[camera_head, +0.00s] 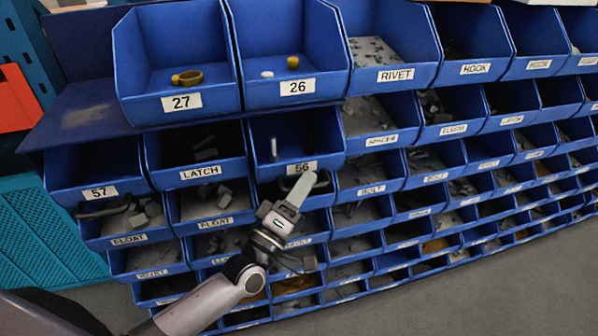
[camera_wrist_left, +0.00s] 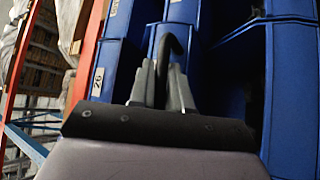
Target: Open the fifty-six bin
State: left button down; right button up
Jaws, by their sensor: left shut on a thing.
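The fifty-six bin (camera_head: 265,171) is a blue bin with a white label reading 56, below the bin labelled 26 in the head view. A small grey part lies inside it. A dark handle sits at its front, below the label, and is partly hidden by my left gripper (camera_head: 301,187). In the left wrist view my left gripper (camera_wrist_left: 163,88) is shut on the dark curved handle (camera_wrist_left: 171,45), which shows between and beyond the fingers. The bin's front looks roughly in line with its neighbours. My right gripper is in neither view.
Bins labelled 27 (camera_head: 135,95) and 26 (camera_head: 320,62) stand above and hold small yellow parts. Bin 57 (camera_head: 65,193) is at left with a similar dark handle. Rows of labelled blue bins run right. Grey floor (camera_head: 510,290) is clear at lower right.

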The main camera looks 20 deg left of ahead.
pick_arm(q)
jog(key=s+d+p, duration=0.2)
jog(key=s+d, duration=0.4)
jog(key=s, duration=0.4)
jog(key=shift+d+p, duration=0.35)
jog(key=shift+p, duration=0.05)
jog(key=c, duration=1.4)
grip_release()
jog(key=shift+w, duration=0.1)
jog(key=shift+c, duration=0.2)
jog(key=v, duration=0.7)
